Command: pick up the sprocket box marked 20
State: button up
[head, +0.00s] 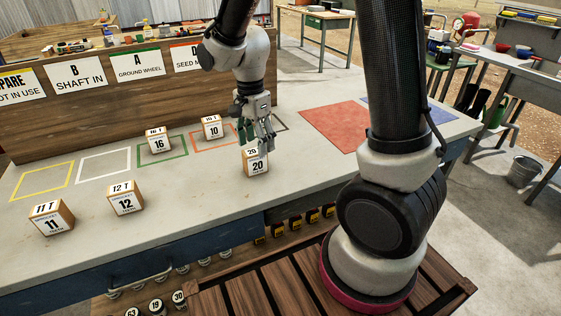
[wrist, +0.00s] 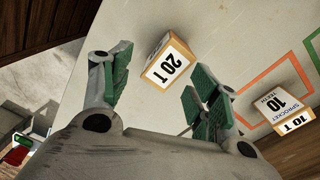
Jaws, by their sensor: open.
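The sprocket box marked 20 (head: 257,168) is a small wooden block with white labels. It stands on the pale bench near the front edge, right of the middle. In the wrist view the box (wrist: 169,62) shows its "20 T" top label between and beyond the fingers. My gripper (head: 258,144) is just above and behind the box in the head view, and hides part of its upper edge. In the wrist view my gripper's green-padded fingers (wrist: 160,92) are spread apart with nothing between the pads. I see no contact with the box.
Boxes marked 11 (head: 52,218), 12 (head: 126,199), 16 (head: 161,142) and 10 (head: 212,128) stand on the bench. The box marked 10 (wrist: 285,102) is at right in the wrist view. A wooden board with signs (head: 120,100) backs the bench. A red square (head: 335,126) lies clear.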

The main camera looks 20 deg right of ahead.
aim_at(255, 162)
jog(key=shift+w+r+m, duration=0.1)
jog(key=shift+w+m, duration=0.2)
jog(key=shift+m, duration=0.7)
jog(key=shift+w+m, duration=0.15)
jog(key=shift+m, duration=0.85)
jog(key=f, duration=0.8)
jog(key=shift+a, duration=0.2)
jog(key=shift+r, duration=0.1)
jog(key=c, duration=1.2)
